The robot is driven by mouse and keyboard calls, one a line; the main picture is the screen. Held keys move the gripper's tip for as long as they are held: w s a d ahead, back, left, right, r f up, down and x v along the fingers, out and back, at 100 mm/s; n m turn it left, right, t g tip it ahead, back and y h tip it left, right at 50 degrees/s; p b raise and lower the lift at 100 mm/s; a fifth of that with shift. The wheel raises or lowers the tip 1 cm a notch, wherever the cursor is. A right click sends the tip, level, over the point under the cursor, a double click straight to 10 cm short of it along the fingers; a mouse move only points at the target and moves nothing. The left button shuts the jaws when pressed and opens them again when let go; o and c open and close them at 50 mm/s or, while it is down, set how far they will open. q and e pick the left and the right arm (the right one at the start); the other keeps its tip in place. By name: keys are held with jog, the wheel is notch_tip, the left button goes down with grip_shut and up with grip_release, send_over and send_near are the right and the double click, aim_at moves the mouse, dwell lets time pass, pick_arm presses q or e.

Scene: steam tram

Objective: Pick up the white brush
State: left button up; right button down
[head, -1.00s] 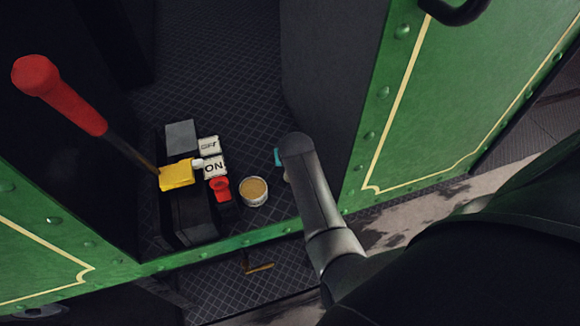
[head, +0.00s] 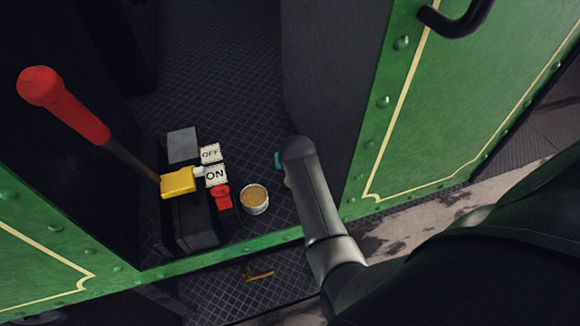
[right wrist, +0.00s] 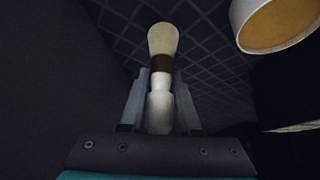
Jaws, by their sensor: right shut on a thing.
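The white brush (right wrist: 162,85) shows in the right wrist view, with a white handle, a brown band and pale cream bristles pointing away from the gripper. My right gripper (right wrist: 161,82) is shut on its handle, one finger on each side. In the head view my right arm hides most of the gripper and brush; a teal part of the gripper (head: 279,160) shows at the arm's left edge. Whether the brush touches the floor is hard to tell. My left gripper is in neither view.
A white cup with tan contents (head: 254,198) stands left of my right arm. Left of it is a dark box with OFF and ON labels (head: 215,175), a yellow block (head: 178,181) and a red-handled lever (head: 63,105). Green riveted panels (head: 450,110) flank the opening.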

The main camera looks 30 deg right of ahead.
notch_tip(320, 180, up, 19)
jog(key=p, duration=0.2)
jog(key=shift+f, duration=0.2)
